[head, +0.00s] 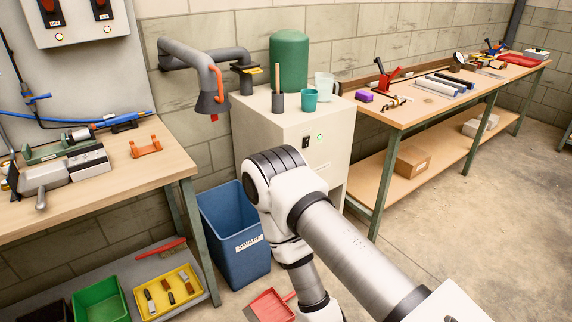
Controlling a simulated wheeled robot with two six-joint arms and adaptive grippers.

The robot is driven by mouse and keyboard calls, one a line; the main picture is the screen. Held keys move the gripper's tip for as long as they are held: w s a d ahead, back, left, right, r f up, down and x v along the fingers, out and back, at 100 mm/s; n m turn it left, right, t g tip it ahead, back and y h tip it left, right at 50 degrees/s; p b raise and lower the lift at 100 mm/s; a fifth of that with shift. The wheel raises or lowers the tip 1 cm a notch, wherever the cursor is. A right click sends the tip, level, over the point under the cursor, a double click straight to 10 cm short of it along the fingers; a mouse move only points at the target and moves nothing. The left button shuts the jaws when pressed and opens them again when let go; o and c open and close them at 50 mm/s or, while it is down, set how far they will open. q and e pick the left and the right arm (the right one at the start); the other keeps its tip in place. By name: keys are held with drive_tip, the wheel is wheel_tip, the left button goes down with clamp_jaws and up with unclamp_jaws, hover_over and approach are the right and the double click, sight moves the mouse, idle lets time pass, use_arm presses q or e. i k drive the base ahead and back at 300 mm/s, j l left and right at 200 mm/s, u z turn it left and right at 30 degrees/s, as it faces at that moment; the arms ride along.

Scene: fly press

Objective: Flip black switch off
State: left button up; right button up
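A small black switch (306,142) sits on the front of the pale cabinet (262,150), beside a small green light (319,136). Its exact position is too small to tell. The panel is cut off by the top edge. One white and grey arm of mine comes in from the lower right and bends down in front of the cabinet; its gripper is out of frame. My other gripper is not in view.
A blue bin (235,235) and a red dustpan (270,305) stand on the floor. A workbench (175,165) with tools is at left; a long bench (420,110) runs along the wall at right. A grey extraction arm (190,58) hangs left of the cabinet. Floor at right is clear.

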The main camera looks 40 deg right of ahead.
sight(306, 141)
drive_tip(key=z, duration=1.3)
